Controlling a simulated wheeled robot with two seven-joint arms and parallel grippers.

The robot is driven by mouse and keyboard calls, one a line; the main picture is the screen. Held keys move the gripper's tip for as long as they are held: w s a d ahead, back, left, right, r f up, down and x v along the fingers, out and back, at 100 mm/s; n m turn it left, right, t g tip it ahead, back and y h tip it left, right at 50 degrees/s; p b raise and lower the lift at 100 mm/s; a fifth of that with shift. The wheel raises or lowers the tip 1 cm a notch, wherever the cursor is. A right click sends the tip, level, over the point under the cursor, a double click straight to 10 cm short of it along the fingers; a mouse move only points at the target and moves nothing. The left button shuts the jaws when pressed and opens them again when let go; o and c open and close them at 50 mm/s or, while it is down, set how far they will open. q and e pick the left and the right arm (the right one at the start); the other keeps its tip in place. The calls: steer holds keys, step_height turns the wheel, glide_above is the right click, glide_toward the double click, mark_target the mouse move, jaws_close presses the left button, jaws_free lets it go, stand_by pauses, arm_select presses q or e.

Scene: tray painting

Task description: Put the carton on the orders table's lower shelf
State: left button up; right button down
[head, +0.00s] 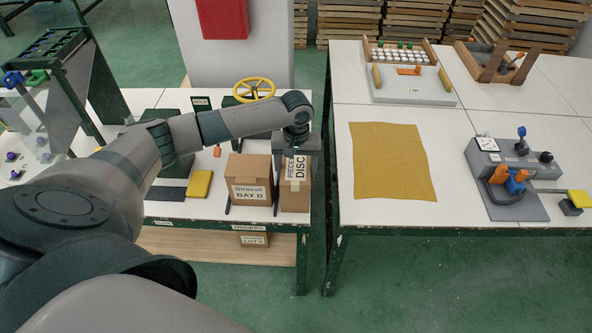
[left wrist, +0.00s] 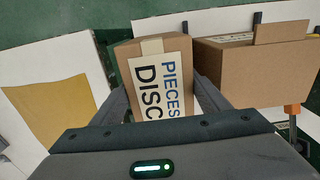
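A brown carton labelled "PIECES DISC" (head: 296,187) stands upright at the right front of the orders table (head: 225,208), close to its front edge. It also shows in the left wrist view (left wrist: 157,85), between the two fingers. My left gripper (head: 296,150) is directly over this carton, with a finger down along each side. Whether the fingers press on it or only straddle it is unclear. A wider carton labelled "BAY B" (head: 249,182) stands just left of it. The table's lower shelf (head: 190,246) is wooden and lies below the front edge. My right gripper is not visible.
Another labelled carton (head: 254,239) sits on the lower shelf, partly hidden by the tabletop. A yellow block (head: 200,183) and a yellow handwheel (head: 253,90) are on the orders table. A gap separates it from the right table, which holds a mustard cloth (head: 391,161) and a grey device (head: 510,178).

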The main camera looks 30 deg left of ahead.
arm_select(q)
steer(key=o, duration=0.4)
steer(key=shift+c, duration=0.2)
steer(key=shift+r+b, duration=0.4)
steer(key=shift+r, duration=0.4)
step_height(320, 180, up, 9)
steer(key=b, duration=0.3)
steer(key=shift+r, duration=0.85)
steer(key=shift+s+f, duration=0.1)
